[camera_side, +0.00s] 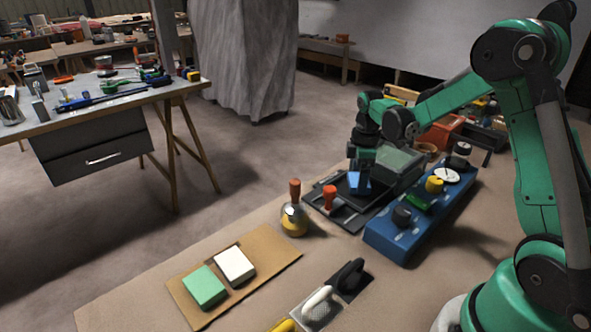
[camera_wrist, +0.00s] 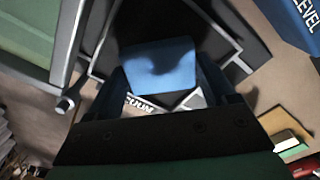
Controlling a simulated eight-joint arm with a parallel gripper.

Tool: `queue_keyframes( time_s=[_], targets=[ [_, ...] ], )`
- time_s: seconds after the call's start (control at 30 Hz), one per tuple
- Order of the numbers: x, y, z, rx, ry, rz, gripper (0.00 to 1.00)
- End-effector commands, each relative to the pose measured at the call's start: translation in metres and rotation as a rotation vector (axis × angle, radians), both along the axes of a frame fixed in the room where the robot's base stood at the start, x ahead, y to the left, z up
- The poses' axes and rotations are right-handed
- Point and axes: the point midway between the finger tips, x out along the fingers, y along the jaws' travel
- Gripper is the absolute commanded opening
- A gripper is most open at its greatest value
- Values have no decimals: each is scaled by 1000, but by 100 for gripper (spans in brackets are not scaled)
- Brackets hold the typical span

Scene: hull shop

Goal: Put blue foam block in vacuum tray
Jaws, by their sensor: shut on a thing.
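My gripper (camera_side: 359,172) is shut on the blue foam block (camera_side: 359,184), above the black vacuum tray (camera_side: 338,209). In the wrist view the blue foam block (camera_wrist: 162,67) sits between my fingers, over the dark floor of the vacuum tray (camera_wrist: 231,45). Part of a white-lettered label shows below the block. The block hides part of the tray, and I cannot tell whether it touches the tray floor. A grey-green lid (camera_side: 397,164) stands raised at the tray's far side.
A blue case (camera_side: 400,241) with knobs lies right of the tray. An orange-handled round tool (camera_side: 294,220) stands at its left. A cardboard sheet (camera_side: 190,301) holds a green block (camera_side: 204,287) and a white block (camera_side: 234,264). Trowel-like tools (camera_side: 318,307) lie in front.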

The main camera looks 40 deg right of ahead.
Motion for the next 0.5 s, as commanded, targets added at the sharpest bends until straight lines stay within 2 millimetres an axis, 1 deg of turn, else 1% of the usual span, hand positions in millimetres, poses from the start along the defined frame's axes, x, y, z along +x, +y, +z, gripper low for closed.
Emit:
queue_keyframes(
  time_s=[0.5],
  targets=[
    [0,0,-8,0,0,0,31]
  ],
)
